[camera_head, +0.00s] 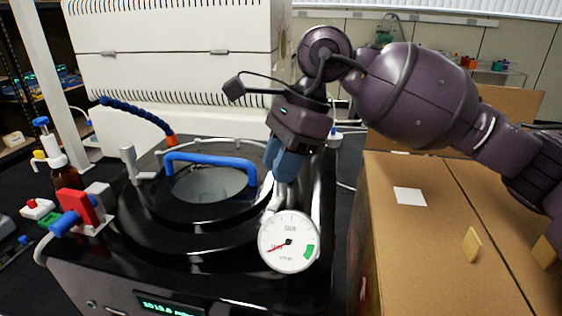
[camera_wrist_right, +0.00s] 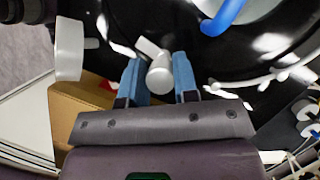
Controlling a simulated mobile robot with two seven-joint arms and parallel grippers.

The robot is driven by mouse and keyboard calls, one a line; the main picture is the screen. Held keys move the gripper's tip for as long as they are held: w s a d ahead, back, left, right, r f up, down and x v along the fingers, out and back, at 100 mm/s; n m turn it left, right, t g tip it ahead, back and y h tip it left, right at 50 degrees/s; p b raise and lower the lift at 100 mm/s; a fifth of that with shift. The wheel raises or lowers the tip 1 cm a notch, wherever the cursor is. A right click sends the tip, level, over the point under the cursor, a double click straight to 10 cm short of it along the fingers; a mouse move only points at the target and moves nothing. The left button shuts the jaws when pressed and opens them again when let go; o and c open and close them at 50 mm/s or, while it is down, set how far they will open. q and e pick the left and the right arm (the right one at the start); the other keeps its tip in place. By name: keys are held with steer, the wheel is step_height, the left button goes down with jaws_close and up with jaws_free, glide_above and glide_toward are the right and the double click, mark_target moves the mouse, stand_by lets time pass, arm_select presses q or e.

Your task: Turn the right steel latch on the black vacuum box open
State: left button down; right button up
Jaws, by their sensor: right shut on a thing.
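The black vacuum box (camera_head: 231,287) stands in the middle of the head view, with a round black lid that has a blue handle (camera_head: 210,160) and a clear window. My right gripper (camera_head: 284,170) reaches down at the lid's right side. Its blue fingers are shut on the right steel latch (camera_head: 280,195), whose upper part they hide. In the right wrist view the latch's round end (camera_wrist_right: 160,77) sits between the fingertips of my right gripper (camera_wrist_right: 160,72). The left steel latch (camera_head: 130,160) stands upright at the lid's left. My left gripper is out of view.
A white-faced gauge (camera_head: 289,242) stands close in front of the right latch. A blue hose (camera_head: 137,117) and a red valve with a blue handle (camera_head: 77,210) are on the left. Cardboard boxes (camera_head: 415,260) fill the right. A white machine (camera_head: 180,70) stands behind.

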steer(key=o, duration=0.9)
steer(key=shift+r, duration=0.1)
steer(key=v, duration=1)
steer(key=shift+d+r, duration=0.15)
steer(key=shift+r, duration=0.15)
